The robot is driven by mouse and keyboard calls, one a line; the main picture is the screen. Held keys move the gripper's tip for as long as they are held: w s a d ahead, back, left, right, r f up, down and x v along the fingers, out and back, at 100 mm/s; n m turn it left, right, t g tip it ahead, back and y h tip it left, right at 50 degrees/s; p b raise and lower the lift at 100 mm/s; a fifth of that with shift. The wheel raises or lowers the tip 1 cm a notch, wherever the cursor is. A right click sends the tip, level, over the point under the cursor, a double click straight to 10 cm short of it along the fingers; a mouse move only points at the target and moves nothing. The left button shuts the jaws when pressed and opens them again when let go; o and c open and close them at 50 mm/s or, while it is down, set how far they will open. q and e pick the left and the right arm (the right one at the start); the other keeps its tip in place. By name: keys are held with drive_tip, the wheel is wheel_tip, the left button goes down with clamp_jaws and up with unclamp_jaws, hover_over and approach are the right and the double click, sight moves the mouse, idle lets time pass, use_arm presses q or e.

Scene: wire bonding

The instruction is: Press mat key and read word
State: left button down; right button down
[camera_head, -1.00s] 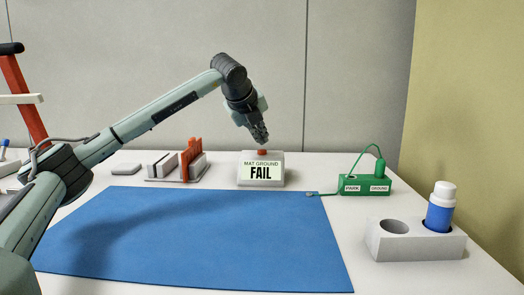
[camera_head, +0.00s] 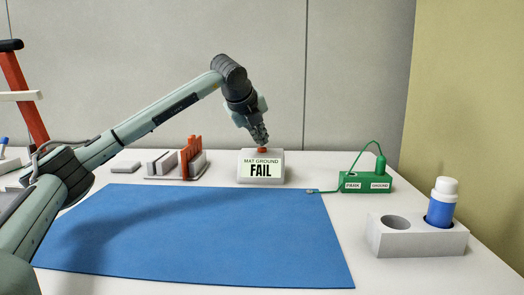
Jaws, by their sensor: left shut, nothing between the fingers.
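A light grey tester box (camera_head: 261,182) stands behind the blue mat. Its display (camera_head: 261,168) reads "MAT GROUND FAIL". An orange-red key (camera_head: 262,150) sits on top of the box. My left gripper (camera_head: 264,143) points down with its fingers shut and empty, right at the key; its fingertips appear to touch the key or hover just above it. The blue mat (camera_head: 200,235) lies flat on the table, with a small snap (camera_head: 311,191) at its far right corner. My right gripper is not in view.
A green block (camera_head: 365,184) marked "PARK" and "GROUND" has a green plug (camera_head: 380,165) on the GROUND side, with a cord to the mat snap. A grey holder (camera_head: 415,240) holds a blue-white bottle (camera_head: 441,205). An orange-and-grey rack (camera_head: 188,158) stands left of the tester.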

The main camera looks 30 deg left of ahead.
sight(261, 148)
use_arm(q)
drive_tip(key=shift+f+b, duration=0.5)
drive_tip(key=shift+b, duration=0.05)
idle(0.6)
drive_tip(key=shift+r, duration=0.1)
idle(0.3)
drive_tip(key=shift+r+p, duration=0.6)
drive_tip(key=shift+r, duration=0.25)
drive_tip(key=shift+r+p, duration=1.8)
drive_tip(key=shift+r, duration=0.75)
